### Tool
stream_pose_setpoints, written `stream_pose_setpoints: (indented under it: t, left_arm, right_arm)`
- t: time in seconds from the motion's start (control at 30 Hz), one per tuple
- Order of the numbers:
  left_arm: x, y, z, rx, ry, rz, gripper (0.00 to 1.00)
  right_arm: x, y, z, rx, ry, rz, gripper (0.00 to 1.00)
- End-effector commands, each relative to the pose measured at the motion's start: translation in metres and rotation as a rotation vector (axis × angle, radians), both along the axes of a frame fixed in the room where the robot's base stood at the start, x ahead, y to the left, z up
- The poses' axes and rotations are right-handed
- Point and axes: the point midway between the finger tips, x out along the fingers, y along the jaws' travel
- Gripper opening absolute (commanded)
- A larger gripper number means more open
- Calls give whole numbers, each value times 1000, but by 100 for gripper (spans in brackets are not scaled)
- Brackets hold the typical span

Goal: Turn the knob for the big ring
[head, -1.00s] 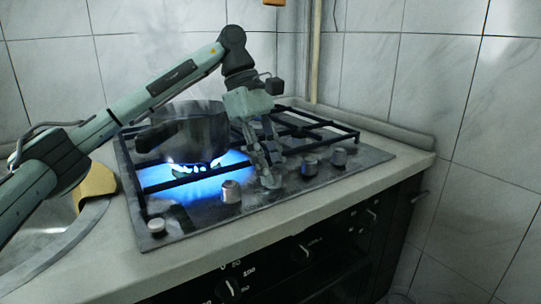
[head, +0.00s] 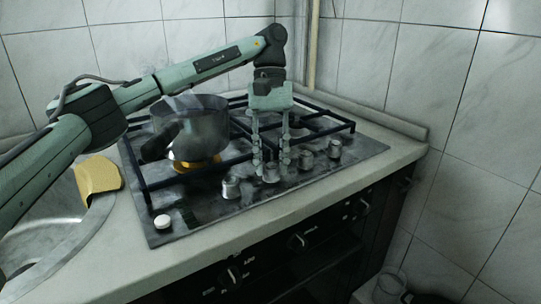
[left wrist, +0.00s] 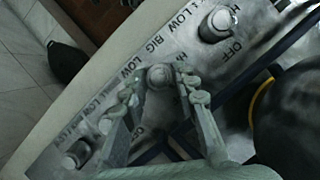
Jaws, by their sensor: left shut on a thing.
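The black gas hob (head: 205,222) carries a row of several metal knobs along its front. My left gripper (head: 270,168) points down at the middle knob (head: 270,175), with one finger on each side, shut on it. In the left wrist view the fingers (left wrist: 162,97) flank this round knob (left wrist: 160,75); the label BIG is printed near it. A neighbouring knob (head: 231,187) stands free to the left. A dark pot (head: 195,125) sits over the left burner (head: 193,165), whose ring looks orange-yellow, with no blue flame visible. My right gripper is out of view.
Two more knobs stand to the right, the nearer one (head: 306,160) close to my gripper. A white-topped knob (head: 162,222) is at the front left corner. A yellow sponge (head: 97,175) lies by the sink (head: 50,245). Oven knobs (head: 297,241) are below the counter edge.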

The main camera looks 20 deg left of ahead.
Motion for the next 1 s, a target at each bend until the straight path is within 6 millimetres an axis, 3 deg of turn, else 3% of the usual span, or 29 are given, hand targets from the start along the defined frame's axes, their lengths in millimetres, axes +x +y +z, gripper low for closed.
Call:
stream_pose_setpoints:
  t: [0.4,1.0]
  left_arm:
    - [1,-1,0,0,-2,-215,0]
    - [1,-2,0,-1,-1,-255,0]
  right_arm:
    - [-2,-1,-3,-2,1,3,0]
    - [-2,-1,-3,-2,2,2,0]
